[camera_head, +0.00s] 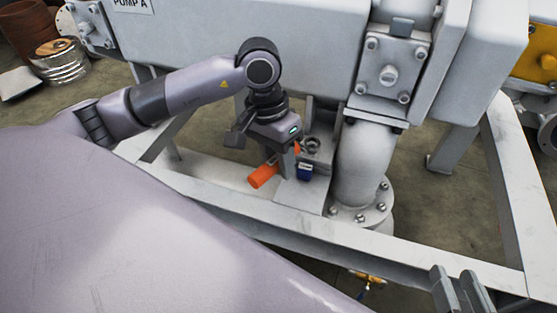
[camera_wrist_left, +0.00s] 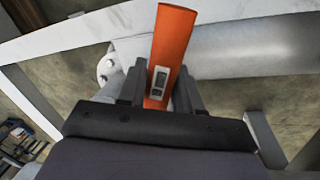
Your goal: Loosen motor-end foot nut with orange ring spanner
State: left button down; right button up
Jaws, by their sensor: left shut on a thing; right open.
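The orange ring spanner (camera_head: 262,176) has its thick handle end toward me, beside the foot area under the pump housing. My left gripper (camera_head: 278,150) is shut on it from above. In the left wrist view the orange handle (camera_wrist_left: 172,45) stands between the two dark fingers (camera_wrist_left: 160,88). A round grey nut or ring (camera_head: 311,145) shows on the foot bracket just right of the gripper; I cannot tell whether the spanner's ring end is around it, as the gripper hides that part. My right gripper (camera_head: 459,287) is open and empty at the lower right, near the front frame rail.
A grey pipe elbow (camera_head: 362,160) with a bolted flange stands close right of the foot. A small blue part (camera_head: 304,171) sits below the nut. The white frame rail (camera_head: 270,217) runs in front. The pump housing (camera_head: 250,45) overhangs behind.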

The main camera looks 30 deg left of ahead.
jog(key=shift+f, duration=0.5)
dwell(0.6)
